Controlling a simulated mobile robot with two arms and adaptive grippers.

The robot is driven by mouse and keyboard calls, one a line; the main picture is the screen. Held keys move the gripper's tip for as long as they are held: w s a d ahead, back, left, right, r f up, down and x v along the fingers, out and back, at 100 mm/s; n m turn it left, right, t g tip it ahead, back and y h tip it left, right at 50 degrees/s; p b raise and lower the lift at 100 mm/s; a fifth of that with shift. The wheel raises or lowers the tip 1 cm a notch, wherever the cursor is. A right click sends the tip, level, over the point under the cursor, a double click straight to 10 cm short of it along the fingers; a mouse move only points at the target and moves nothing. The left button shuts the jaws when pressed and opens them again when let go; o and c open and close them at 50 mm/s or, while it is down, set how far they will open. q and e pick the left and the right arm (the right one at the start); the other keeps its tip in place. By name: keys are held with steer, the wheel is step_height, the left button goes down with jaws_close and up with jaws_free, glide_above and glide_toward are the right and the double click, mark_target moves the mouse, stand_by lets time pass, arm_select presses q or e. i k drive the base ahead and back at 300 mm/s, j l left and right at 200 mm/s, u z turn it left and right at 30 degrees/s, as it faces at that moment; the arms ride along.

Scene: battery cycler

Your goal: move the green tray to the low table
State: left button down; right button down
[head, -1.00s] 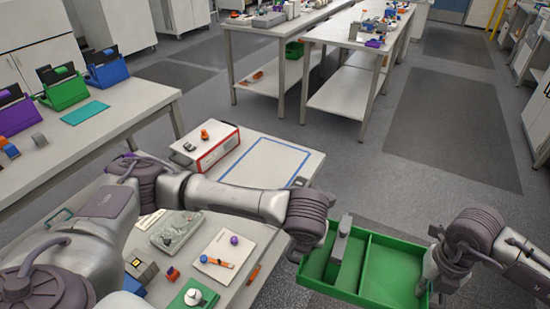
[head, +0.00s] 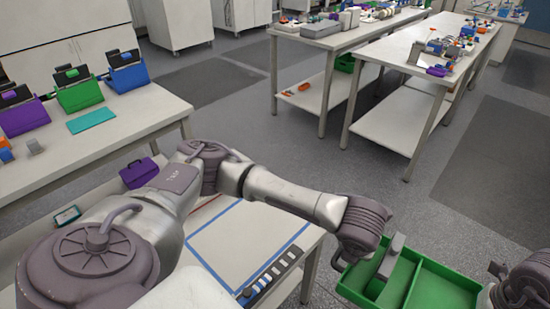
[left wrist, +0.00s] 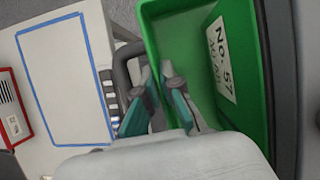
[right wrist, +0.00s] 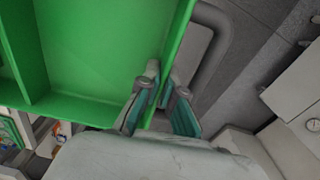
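The green tray (head: 445,285) is held off the floor at the lower right of the head view, with a divider and a grey bar (head: 390,258) over its left part. My left gripper (left wrist: 160,75) is shut on the tray's wall beside a grey handle (left wrist: 124,65); a "No. 57" label (left wrist: 221,60) shows near it. My right gripper (right wrist: 161,74) is shut on the opposite wall, beside another grey handle (right wrist: 218,35). A white table (head: 225,225) with a blue outlined rectangle stands left of the tray; its top inside the outline looks empty. Whether it is the low table I cannot tell.
A dark strip with buttons (head: 272,275) lies along the table's near right edge. A purple case (head: 138,172) is behind my left arm. A side bench (head: 150,108) holds colored holders. Two cluttered benches stand behind; grey floor lies between.

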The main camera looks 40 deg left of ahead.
mark_target(254, 227)
steer(key=i, duration=1.2)
steer(key=i+u, duration=0.2)
steer(key=u, duration=2.6)
